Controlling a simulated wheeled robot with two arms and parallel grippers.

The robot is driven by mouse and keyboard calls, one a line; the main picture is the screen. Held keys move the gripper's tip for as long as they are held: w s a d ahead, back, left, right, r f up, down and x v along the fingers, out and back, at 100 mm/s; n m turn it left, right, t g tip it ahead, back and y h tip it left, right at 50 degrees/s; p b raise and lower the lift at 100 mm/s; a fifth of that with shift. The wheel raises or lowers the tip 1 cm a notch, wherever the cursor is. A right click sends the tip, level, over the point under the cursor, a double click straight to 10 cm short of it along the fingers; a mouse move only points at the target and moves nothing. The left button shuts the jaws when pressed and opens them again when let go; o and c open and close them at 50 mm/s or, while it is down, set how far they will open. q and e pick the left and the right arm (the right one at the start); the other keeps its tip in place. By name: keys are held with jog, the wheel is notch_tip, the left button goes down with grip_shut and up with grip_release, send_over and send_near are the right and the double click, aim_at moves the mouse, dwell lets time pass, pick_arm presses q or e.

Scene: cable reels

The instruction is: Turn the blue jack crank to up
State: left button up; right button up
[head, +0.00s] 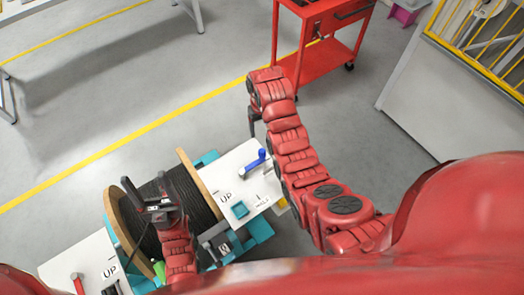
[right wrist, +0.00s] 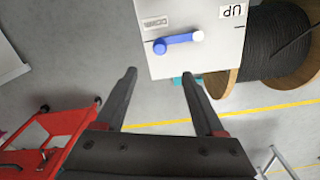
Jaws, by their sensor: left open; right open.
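The blue crank (head: 257,159) is on a white panel (head: 222,168) beside the cable reel; one end is blue, the other pale. In the right wrist view the crank (right wrist: 176,42) lies nearly level below a small label that seems to read DOWN (right wrist: 157,22). Its pale end points toward the side with the UP label (right wrist: 233,11). My right gripper (head: 252,124) is open and empty, above and left of the crank in the head view. Its fingers (right wrist: 159,74) are apart and below the crank in the wrist view. My left gripper (head: 158,207) is open over the reel.
The cable reel (head: 203,197) with wooden flanges sits between two white panels. A red lever (head: 77,283) is on the left panel. A teal block (head: 240,210) is on the right panel.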

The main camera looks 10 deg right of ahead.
aim_at(262, 150)
notch_tip(262, 150, down, 13)
jog(key=shift+w+f, duration=0.1)
jog(key=shift+f+b, duration=0.8)
jog(key=shift+f, duration=1.25)
grip_shut()
